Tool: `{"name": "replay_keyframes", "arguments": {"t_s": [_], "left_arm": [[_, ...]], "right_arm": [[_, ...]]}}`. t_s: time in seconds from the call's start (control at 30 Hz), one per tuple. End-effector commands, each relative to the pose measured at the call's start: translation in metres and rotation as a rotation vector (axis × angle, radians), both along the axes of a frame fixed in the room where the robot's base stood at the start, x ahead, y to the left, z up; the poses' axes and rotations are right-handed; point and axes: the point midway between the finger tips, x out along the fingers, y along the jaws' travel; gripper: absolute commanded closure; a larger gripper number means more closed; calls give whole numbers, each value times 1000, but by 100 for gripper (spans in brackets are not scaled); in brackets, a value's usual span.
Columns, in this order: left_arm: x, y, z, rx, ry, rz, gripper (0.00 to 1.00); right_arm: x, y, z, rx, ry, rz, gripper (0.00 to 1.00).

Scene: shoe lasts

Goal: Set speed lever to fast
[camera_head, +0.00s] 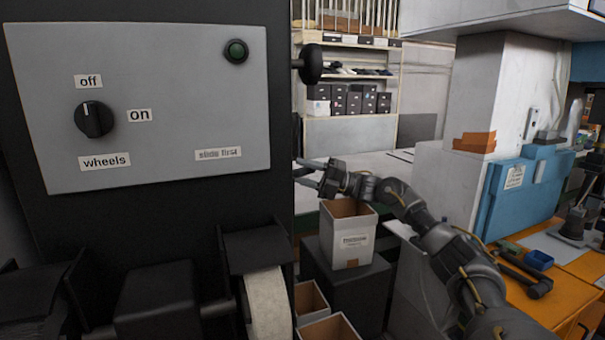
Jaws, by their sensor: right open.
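A black round knob (311,64), which looks like the speed lever, sticks out from the right side of the dark machine near its top. No fast or slow mark shows beside it. My right gripper (306,171) is open and empty. It lies below the knob, apart from it, with its fingers pointing left toward the machine's right edge. My left gripper is out of view.
The grey panel (180,60) has a rotary switch (94,119) marked off, on and wheels, and a dark green button (236,51). A grinding wheel (267,303) sits below. A white box (347,236) stands beneath my right gripper. Shelves (350,128) are behind.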

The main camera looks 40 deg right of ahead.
Motion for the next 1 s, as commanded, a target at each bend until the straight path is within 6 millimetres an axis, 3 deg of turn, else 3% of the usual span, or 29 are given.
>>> {"name": "replay_keyframes", "arguments": {"t_s": [0.6, 1.0], "left_arm": [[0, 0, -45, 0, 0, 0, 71], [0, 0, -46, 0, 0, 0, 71]], "right_arm": [[-58, -72, -29, 0, 1, -1, 57], [-64, -78, -29, 0, 1, 1, 57]]}}
